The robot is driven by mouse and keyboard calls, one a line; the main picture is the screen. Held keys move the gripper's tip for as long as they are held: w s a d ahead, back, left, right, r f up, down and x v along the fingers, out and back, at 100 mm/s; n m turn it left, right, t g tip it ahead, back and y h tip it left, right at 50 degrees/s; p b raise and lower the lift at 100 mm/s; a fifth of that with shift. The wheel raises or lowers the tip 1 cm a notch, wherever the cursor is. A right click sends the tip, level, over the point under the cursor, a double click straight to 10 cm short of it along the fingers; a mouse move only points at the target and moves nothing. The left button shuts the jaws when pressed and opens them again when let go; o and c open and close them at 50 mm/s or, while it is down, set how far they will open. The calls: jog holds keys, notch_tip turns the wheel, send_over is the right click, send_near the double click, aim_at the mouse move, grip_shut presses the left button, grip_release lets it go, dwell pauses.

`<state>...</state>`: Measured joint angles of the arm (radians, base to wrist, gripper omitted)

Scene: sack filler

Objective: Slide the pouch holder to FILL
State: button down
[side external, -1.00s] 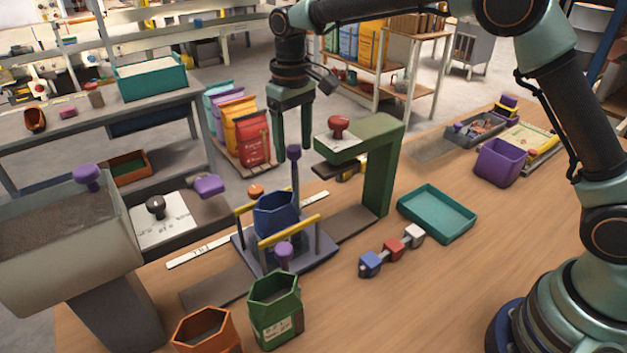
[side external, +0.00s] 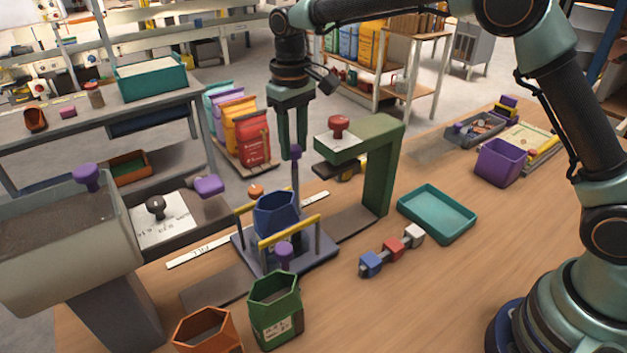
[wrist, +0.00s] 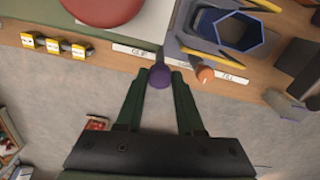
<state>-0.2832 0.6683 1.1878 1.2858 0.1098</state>
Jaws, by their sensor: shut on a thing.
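The pouch holder (side external: 318,255) is a blue-grey plate with two yellow-topped rails, standing partway along a dark track. A blue hexagonal pouch (side external: 275,215) stands upright between the rails. A post at the holder's far side carries a purple knob (wrist: 160,76). My gripper (side external: 292,156) is shut on this knob from above, and in the wrist view its fingers (wrist: 162,80) flank it. The FILL label (wrist: 232,77) is on a white strip (side external: 195,251) behind the track, on the hopper side. A second label (wrist: 133,50) is towards the green press (side external: 380,165).
A grey hopper (side external: 65,250) stands at the left, with a purple-handled slide beside it. Bare track (side external: 218,288) lies between hopper and holder. Green (side external: 277,318) and orange (side external: 205,330) hexagonal pouches stand in front. A teal tray (side external: 437,213) is at the right.

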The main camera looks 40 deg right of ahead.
jog(key=shift+a, duration=0.1)
dwell(0.7)
jog(key=a, duration=1.3)
jog(key=shift+a+r, duration=0.15)
jog(key=shift+a, duration=0.05)
jog(key=shift+a, duration=0.1)
jog(key=c, duration=0.5)
grip_release()
jog(key=shift+d, duration=0.25)
